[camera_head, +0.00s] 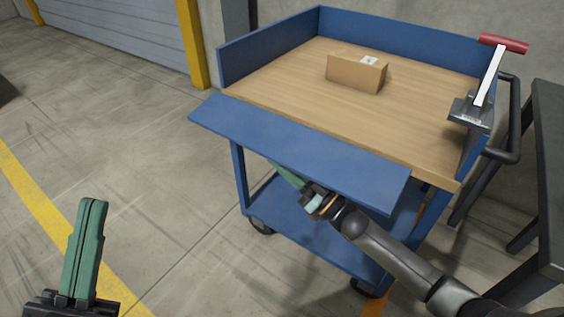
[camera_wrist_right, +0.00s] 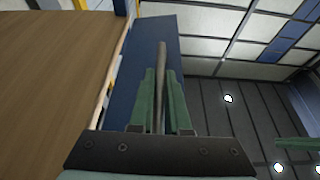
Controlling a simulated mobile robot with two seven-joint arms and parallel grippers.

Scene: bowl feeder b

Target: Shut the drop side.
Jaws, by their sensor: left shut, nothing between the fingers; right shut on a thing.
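The drop side (camera_head: 300,150) is a long blue panel on the near side of the blue cart. It is folded outward from the wooden deck's edge, roughly flat, and does not stand up like the other walls. My right gripper (camera_head: 290,175) is under it in the head view, its fingertips partly hidden by the panel. In the right wrist view my right gripper (camera_wrist_right: 158,103) is shut on a thin grey-brown bar (camera_wrist_right: 160,70), with blue panel (camera_wrist_right: 143,60) behind. I cannot tell how the bar joins the panel. My left gripper (camera_head: 90,215) is shut and empty over the floor.
A cardboard box (camera_head: 356,72) sits on the wooden deck (camera_head: 290,85), away from the drop side. A red-handled lever clamp (camera_head: 488,75) is at the deck's right corner, near a black push handle (camera_head: 513,130). A dark table (camera_head: 555,170) stands at right. The floor at left is clear.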

